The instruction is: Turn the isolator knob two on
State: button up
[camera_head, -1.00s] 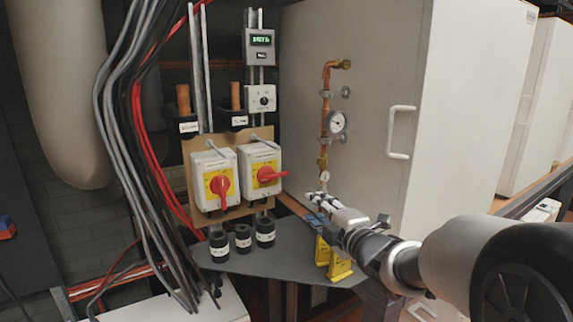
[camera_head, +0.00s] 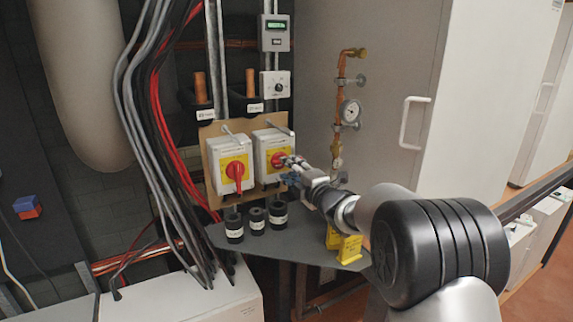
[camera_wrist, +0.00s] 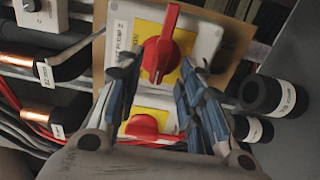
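Two white isolator boxes with yellow plates and red knobs sit side by side on a brown board. The right one in the head view, isolator two (camera_head: 262,147), has a label ending in "2" in the wrist view. Its red knob (camera_wrist: 161,45) lies lengthwise up the wrist view, roughly sideways in the head view. My gripper (camera_head: 287,163) is in front of it, partly hiding the knob. In the wrist view my open gripper (camera_wrist: 158,70) has one finger each side of this knob; contact cannot be told. The other knob (camera_head: 236,172) points down in the head view.
Black cable glands (camera_head: 256,221) stand on a grey shelf (camera_head: 290,245) below the boxes. Hanging cables (camera_head: 150,120) are at left. A copper pipe with a gauge (camera_head: 349,111) and a cabinet handle (camera_head: 412,122) are at right.

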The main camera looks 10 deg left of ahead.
jog(key=shift+x, duration=1.4)
grip_shut()
